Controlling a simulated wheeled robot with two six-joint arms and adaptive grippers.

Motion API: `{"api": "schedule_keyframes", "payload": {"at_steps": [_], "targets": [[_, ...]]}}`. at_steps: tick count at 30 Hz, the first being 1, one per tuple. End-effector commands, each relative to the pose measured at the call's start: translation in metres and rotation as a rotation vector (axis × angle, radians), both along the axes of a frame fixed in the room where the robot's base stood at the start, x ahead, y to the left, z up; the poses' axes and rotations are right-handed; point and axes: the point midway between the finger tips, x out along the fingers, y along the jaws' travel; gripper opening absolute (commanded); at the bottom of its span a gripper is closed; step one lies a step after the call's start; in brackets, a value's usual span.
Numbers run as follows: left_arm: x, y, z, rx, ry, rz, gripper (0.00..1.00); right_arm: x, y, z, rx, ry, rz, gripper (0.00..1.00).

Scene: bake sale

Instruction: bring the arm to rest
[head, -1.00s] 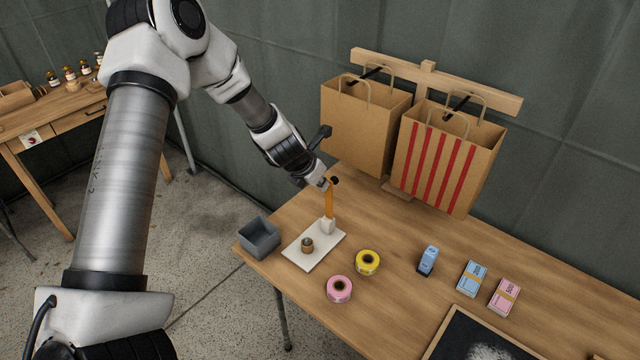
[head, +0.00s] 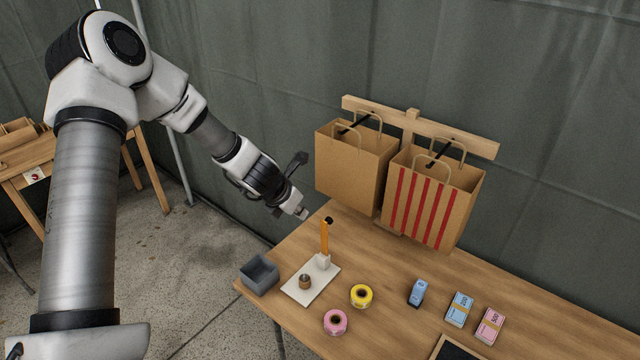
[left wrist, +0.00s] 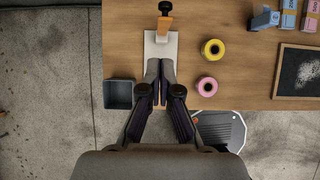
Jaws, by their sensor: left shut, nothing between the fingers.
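My left gripper (head: 300,212) is raised beyond the far left corner of the table, apart from the things on it. In the left wrist view my left gripper (left wrist: 160,92) points down with its fingers together and nothing between them. Below it is a white board (head: 298,294) with an upright orange piece (head: 324,238) in a pale block and a small brown cup-like thing (head: 305,282). In the left wrist view the fingers cover part of the white board (left wrist: 170,50). My right gripper is not in view.
A grey bin (head: 262,274) stands at the table's left corner. Yellow (head: 361,296) and pink (head: 335,322) rolls, a blue stamp-like item (head: 417,292) and note bundles (head: 459,309) lie on the table (head: 390,340). A plain bag (head: 352,165) and a striped bag (head: 430,205) hang from a wooden rack.

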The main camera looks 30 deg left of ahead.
Motion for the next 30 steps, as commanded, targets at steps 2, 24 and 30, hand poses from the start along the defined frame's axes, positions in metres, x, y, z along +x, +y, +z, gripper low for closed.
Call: {"api": "schedule_keyframes", "payload": {"at_steps": [2,24,30], "targets": [[-0.001,0.0,0.001,0.0,0.001,0.0,0.0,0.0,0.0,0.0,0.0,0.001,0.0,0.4],[-0.283,-0.114,-0.303,0.466,0.568,-1.549,0.0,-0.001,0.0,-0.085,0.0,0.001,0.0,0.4],[-0.323,-0.152,-0.291,0.679,0.128,-2.64,0.0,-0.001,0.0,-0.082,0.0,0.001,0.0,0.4]]}}
